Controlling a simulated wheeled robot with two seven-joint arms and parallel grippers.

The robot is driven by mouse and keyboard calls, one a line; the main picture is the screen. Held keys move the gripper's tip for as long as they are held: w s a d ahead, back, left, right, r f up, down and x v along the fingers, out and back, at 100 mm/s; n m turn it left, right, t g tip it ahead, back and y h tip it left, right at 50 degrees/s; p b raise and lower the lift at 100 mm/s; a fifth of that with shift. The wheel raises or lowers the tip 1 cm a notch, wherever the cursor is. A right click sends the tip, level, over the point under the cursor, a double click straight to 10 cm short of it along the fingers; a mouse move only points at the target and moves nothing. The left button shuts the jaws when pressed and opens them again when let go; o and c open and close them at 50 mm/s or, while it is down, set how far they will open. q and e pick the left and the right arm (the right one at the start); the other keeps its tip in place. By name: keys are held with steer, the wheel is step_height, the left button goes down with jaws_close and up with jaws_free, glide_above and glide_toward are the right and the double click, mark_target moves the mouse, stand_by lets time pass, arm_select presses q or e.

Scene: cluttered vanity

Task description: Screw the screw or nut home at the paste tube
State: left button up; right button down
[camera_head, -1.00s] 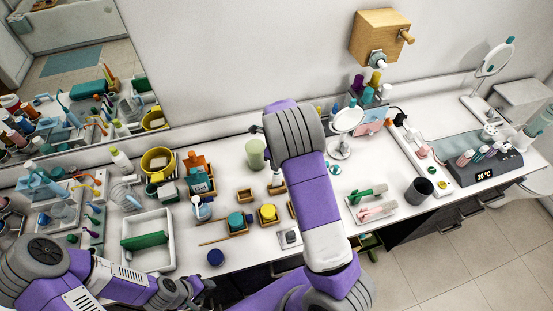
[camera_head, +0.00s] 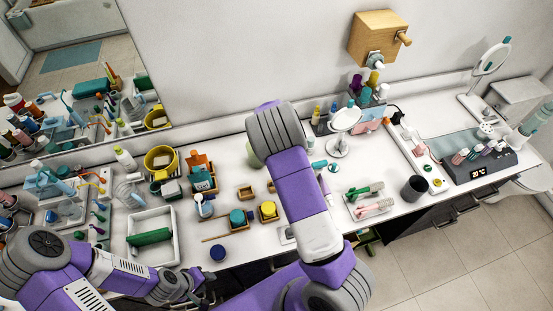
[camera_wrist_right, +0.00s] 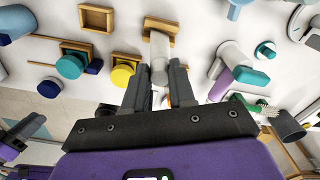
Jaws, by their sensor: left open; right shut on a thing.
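In the right wrist view, a whitish tube (camera_wrist_right: 159,44), seemingly the paste tube, sits at a small wooden holder (camera_wrist_right: 160,24). My right gripper (camera_wrist_right: 158,82) is shut on a pale grey cylindrical piece (camera_wrist_right: 159,72) in line with the tube. I cannot tell whether the piece is seated on the tube or apart from it. In the head view my right arm hides this gripper and the tube. My left gripper (camera_head: 203,301) is open and low at the bottom edge, in front of the counter, partly out of frame.
Yellow (camera_wrist_right: 122,76) and teal (camera_wrist_right: 70,66) round pieces stand in wooden holders beside the right gripper. A white tray (camera_head: 153,237) with a green block lies on the left. A round mirror (camera_head: 345,119) and a dark cup (camera_head: 414,187) stand to the right.

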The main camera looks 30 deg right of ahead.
steer(key=shift+r+m+p, duration=0.1)
steer(key=shift+m+p, duration=0.5)
steer(key=shift+m, duration=1.3)
steer(key=c, duration=0.9)
jaws_free()
steer(key=shift+o, duration=0.2)
step_height(320, 180, up, 7)
steer(key=shift+r, duration=0.2)
